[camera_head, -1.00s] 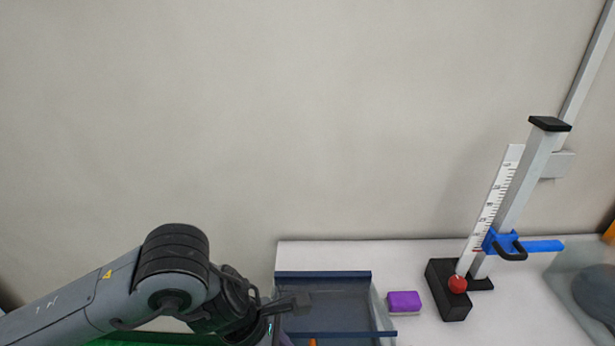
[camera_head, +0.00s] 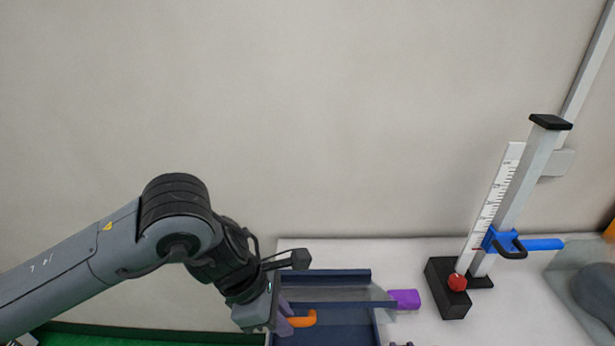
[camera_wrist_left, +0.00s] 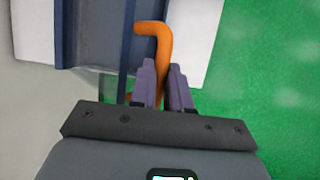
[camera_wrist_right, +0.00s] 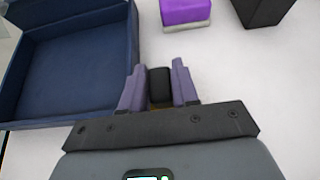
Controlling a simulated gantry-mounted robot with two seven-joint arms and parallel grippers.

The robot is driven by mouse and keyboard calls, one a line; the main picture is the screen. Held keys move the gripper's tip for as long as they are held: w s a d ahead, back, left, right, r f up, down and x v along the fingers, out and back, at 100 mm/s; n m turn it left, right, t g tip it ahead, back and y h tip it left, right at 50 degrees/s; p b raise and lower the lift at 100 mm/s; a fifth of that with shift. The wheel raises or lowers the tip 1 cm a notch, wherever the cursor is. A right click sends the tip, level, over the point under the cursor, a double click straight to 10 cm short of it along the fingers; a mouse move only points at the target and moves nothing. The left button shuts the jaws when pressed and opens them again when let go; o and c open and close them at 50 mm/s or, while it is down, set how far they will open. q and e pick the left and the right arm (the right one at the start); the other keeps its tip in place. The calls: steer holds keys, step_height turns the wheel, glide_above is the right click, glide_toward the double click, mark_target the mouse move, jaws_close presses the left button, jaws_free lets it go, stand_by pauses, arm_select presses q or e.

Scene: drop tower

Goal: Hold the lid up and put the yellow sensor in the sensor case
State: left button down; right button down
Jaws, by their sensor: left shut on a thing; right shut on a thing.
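The sensor case (camera_head: 350,329) is a dark blue box at the bottom middle of the head view; its inside looks empty in the right wrist view (camera_wrist_right: 70,75). A lid with a dark blue edge bar (camera_head: 345,305) and a see-through panel is raised and tilted over it. My left gripper (camera_wrist_left: 163,75) is shut on the lid's orange handle (camera_wrist_left: 152,30). My right gripper (camera_wrist_right: 158,72) is shut on a small block with a black top (camera_wrist_right: 159,82) and a brownish lower part, right of the case. Its yellow colour does not show clearly.
A purple block (camera_head: 405,299) with a pale base lies right of the case. The drop tower's black base (camera_head: 447,290), with a red ball (camera_head: 457,283), ruler (camera_head: 495,205) and blue clamp (camera_head: 500,242), stands further right.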

arm_select(q)
steer(key=shift+w+a+r, duration=0.1)
steer(key=shift+w+r, duration=0.1)
steer(key=shift+w, duration=0.2)
steer(key=shift+w+r, duration=1.5)
steer(key=shift+w, duration=0.15)
arm_select(e)
steer(key=shift+w, duration=0.1)
